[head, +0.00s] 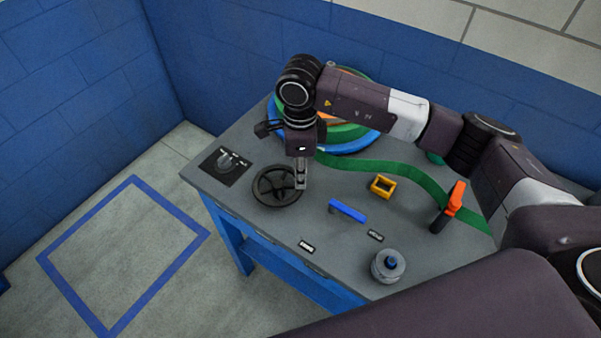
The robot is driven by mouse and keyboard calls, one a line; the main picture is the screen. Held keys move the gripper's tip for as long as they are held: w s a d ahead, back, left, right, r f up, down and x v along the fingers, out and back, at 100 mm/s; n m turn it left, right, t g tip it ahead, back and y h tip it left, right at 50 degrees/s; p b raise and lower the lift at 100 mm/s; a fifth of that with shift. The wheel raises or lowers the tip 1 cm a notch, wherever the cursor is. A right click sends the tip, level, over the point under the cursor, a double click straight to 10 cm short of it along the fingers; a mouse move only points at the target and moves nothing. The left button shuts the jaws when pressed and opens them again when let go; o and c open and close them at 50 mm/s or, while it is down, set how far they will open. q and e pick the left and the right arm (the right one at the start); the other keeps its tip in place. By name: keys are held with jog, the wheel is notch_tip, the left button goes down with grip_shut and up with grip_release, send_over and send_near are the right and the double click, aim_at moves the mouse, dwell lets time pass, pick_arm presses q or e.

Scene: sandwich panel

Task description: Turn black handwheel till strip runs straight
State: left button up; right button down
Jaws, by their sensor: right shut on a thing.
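The black handwheel (266,197) lies flat on the grey table top near its left front edge. My right gripper (301,183) points down at the wheel's right side and is shut on its rim; the exact contact is small in the picture. A green strip (405,170) runs in a curve from the coloured round discs (349,140) at the back towards the right side of the table. Its left start is partly hidden behind my gripper, and its right end is partly hidden by my arm. My left gripper is not in view.
A black dial panel (225,164) sits at the table's left corner. A yellow block (383,186), a blue bar (348,211), an orange-topped black lever (455,198) and a grey knob with a blue top (388,265) stand right of the wheel. Blue walls stand behind the table.

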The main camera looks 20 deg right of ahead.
aim_at(291, 199)
jog(key=m+b, duration=0.1)
jog(key=s+a+m+b, duration=0.1)
jog(key=m, duration=0.1)
jog(key=s+m+b, duration=0.1)
jog(key=m, duration=0.1)
jog(key=shift+s+a+f, duration=0.15)
jog(key=shift+a, duration=0.2)
jog(key=shift+s+a+m+b, duration=0.25)
jog(key=shift+a+m+b, duration=0.2)
jog(key=shift+m, duration=0.5)
jog(key=shift+s+a+m+b, duration=0.2)
jog(key=shift+a+m+b, duration=0.25)
jog(key=shift+m, duration=0.5)
jog(key=c, duration=1.8)
grip_release()
jog(key=shift+r, duration=0.2)
jog(key=shift+d, duration=0.1)
jog(key=shift+w+r, duration=0.1)
jog(key=shift+r, duration=0.25)
notch_tip(291, 199, up, 11)
jog(key=shift+r, duration=0.15)
